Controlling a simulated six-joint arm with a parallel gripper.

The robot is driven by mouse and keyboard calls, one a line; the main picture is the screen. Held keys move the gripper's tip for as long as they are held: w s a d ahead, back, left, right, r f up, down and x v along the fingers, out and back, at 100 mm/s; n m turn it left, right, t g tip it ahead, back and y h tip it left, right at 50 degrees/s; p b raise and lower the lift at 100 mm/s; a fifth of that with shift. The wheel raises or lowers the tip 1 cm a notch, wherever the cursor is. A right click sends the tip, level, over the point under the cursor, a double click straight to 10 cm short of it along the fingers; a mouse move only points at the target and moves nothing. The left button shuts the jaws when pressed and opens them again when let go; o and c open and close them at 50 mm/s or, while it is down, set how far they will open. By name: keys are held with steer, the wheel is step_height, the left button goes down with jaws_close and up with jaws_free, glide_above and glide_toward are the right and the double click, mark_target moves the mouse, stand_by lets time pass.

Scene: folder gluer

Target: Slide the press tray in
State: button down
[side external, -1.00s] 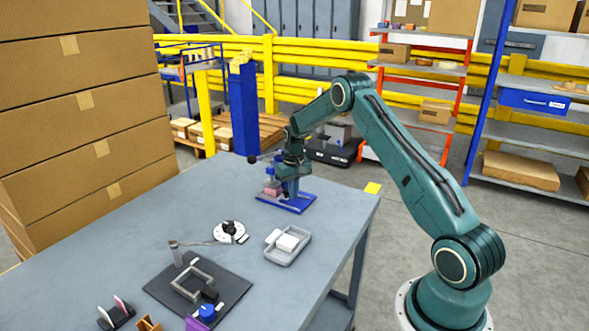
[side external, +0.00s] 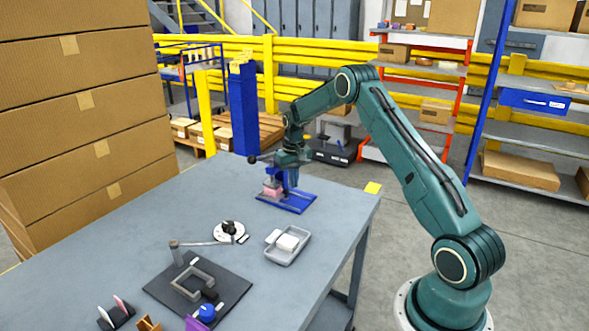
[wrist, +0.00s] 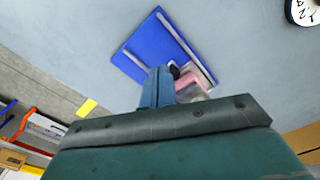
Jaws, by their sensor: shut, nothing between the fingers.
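The press has a flat blue base (side external: 288,203) with pale rails near the far end of the table; the base also shows in the wrist view (wrist: 150,50). The pink press tray (side external: 272,191) is at the left part of the base, and pink also shows beside the fingers in the wrist view (wrist: 198,72). My gripper (side external: 292,186) points down over the base, just right of the pink part. Its blue fingers (wrist: 160,74) are shut and empty. I cannot tell whether they touch the tray. The gripper body hides part of the press.
A black knob (side external: 252,160) sticks out left of the press. Nearer are a grey tray (side external: 290,252) with white blocks, a white dial (side external: 229,229) and a dark mat (side external: 197,289) with a metal frame.

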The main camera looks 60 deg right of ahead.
steer(key=shift+r, duration=1.45)
steer(key=s+a+r+n+t, duration=0.15)
steer(key=s+a+r, duration=0.35)
steer(key=a+r, duration=0.5)
steer(key=s+a+r+n+t, duration=0.15)
steer(key=s+a+r, duration=0.35)
steer(key=a+r, duration=0.55)
steer(key=s+a+n+t, duration=0.1)
steer(key=s+a, duration=0.2)
steer(key=s, duration=0.4)
steer(key=s+a+r+n, duration=0.1)
steer(key=s+a, duration=0.2)
steer(key=s, duration=0.4)
steer(key=s+a+n+t, duration=0.1)
steer(key=s+a, duration=0.2)
steer(key=s, duration=0.4)
steer(key=shift+s+a+r+t, duration=0.2)
steer(key=shift+s+a+t, duration=0.1)
steer(key=shift+s, duration=0.1)
steer(key=shift+w+r, duration=0.1)
steer(key=shift+w, duration=0.05)
